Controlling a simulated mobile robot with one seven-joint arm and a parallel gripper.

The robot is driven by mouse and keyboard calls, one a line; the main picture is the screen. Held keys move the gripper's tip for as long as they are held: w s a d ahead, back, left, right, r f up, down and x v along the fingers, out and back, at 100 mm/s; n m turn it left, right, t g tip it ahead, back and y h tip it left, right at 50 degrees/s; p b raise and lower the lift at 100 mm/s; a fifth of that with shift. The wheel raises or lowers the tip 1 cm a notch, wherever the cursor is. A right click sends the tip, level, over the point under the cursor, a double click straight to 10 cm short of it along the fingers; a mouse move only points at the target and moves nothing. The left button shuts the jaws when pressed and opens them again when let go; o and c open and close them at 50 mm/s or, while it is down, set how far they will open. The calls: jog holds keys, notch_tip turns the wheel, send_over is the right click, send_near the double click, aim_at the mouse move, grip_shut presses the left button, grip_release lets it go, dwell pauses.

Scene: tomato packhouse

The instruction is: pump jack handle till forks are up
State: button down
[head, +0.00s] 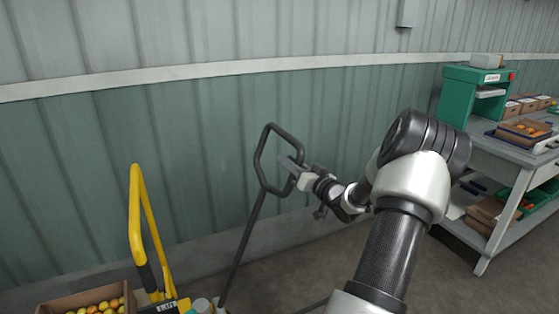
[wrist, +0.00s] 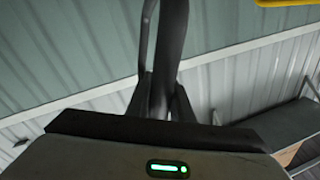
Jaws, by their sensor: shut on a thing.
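The jack handle (head: 245,238) is a dark bar with a looped grip at its top, leaning up and to the right in the head view. My gripper (head: 293,173) is shut on the right side of the loop. In the wrist view the dark handle bar (wrist: 172,45) passes between the fingers of my gripper (wrist: 172,100). The jack's lower part is mostly cut off at the bottom of the head view. The forks are not visible, so their height cannot be told.
A yellow tubular frame (head: 136,215) stands left of the handle, beside a cardboard box (head: 75,299) of tomatoes. At the right, a grey workbench (head: 490,152) holds a green machine (head: 468,95) and produce boxes. A corrugated wall (head: 90,150) runs behind the handle.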

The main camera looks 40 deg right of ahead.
jog(key=shift+r, duration=0.15)
jog(key=c, duration=1.6)
grip_release()
jog(key=shift+o, duration=0.2)
jog(key=s+a+f+p, duration=0.1)
jog(key=s, duration=1.6)
jog(key=shift+a+f, duration=0.25)
jog(key=shift+a, duration=0.1)
